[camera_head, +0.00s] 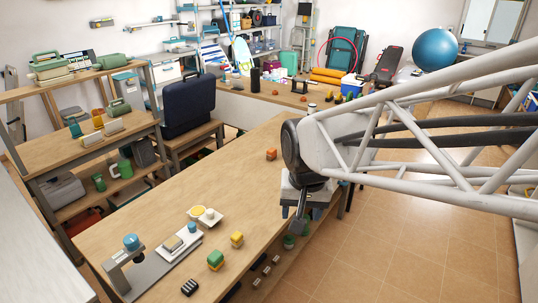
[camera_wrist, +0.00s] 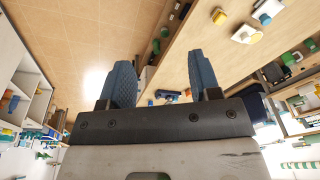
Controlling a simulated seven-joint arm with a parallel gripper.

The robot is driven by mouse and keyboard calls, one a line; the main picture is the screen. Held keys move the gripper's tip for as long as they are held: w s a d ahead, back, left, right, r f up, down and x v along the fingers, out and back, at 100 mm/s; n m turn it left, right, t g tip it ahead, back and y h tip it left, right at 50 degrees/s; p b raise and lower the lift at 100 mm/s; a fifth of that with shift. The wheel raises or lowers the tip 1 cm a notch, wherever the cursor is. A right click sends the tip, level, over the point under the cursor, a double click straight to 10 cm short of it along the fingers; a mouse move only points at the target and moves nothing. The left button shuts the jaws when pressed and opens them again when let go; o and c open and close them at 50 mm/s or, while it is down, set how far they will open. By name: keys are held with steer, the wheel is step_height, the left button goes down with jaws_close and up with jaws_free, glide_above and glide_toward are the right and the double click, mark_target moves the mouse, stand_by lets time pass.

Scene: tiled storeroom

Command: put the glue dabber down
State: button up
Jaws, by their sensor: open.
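I cannot pick out a glue dabber for certain in either view. My gripper (camera_head: 298,222) hangs beside the right edge of the long wooden bench (camera_head: 150,215) in the head view, partly hidden by its own wrist. In the wrist view my gripper (camera_wrist: 161,70) has its two blue fingers wide apart with nothing held between them. A small green item (camera_head: 288,242) shows just below the gripper in the head view; I cannot tell what it is or how far below it lies.
An orange block (camera_head: 271,154) lies farther back. The bench middle is clear.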

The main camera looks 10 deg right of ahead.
steer(key=s+d+r+n, duration=0.1)
steer(key=s+d+n, duration=0.1)
steer(key=s, duration=0.9)
steer(key=shift+d+r+n+t, duration=0.3)
steer(key=shift+d+r, duration=0.1)
steer(key=shift+d, duration=0.1)
steer(key=shift+o, duration=0.4)
steer(key=shift+w, duration=0.15)
